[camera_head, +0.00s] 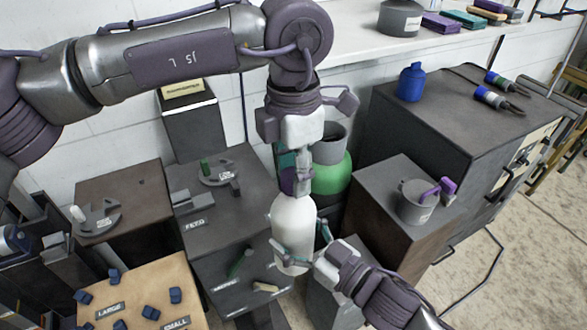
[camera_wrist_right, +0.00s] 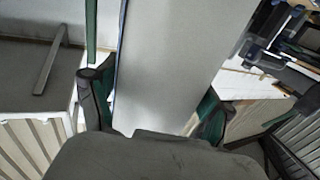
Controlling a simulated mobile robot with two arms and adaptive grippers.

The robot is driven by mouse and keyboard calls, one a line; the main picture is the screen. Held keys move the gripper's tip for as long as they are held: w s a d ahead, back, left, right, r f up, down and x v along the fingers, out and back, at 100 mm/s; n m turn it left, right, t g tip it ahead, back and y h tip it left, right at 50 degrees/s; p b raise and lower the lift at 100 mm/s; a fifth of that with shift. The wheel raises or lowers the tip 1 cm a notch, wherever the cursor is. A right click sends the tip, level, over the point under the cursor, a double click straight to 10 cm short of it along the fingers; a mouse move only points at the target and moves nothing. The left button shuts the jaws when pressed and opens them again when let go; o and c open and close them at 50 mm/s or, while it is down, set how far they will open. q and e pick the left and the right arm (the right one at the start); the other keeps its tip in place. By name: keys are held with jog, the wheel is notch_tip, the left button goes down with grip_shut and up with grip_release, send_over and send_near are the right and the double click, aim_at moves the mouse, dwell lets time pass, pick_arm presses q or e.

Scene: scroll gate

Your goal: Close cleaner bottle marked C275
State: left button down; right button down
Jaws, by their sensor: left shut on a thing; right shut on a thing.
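The white cleaner bottle (camera_head: 293,222) stands upright in the middle of the head view; I cannot read a C275 mark on it. My right gripper (camera_head: 297,256) is shut around the bottle's lower body, coming from the lower right. In the right wrist view the pale bottle wall (camera_wrist_right: 175,70) fills the space between the two green-padded fingers. My left gripper (camera_head: 295,182) points down from above, shut at the bottle's top. It seems to hold a purple cap there, mostly hidden by the fingers. I cannot tell whether the cap is seated on the neck.
A green container (camera_head: 333,175) stands close behind the bottle. A grey mug (camera_head: 416,202) stands on a dark cabinet to the right, and a blue bottle (camera_head: 411,84) on the cabinet behind. A wooden sorting board (camera_head: 150,278) with blue pieces lies at the lower left.

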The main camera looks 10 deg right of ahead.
pick_arm(q)
jog(key=m, duration=0.7)
jog(key=shift+m, duration=0.3)
jog(key=m, duration=0.7)
jog(key=shift+w, duration=0.1)
jog(key=c, duration=0.7)
grip_release()
jog(key=shift+r, duration=2.25)
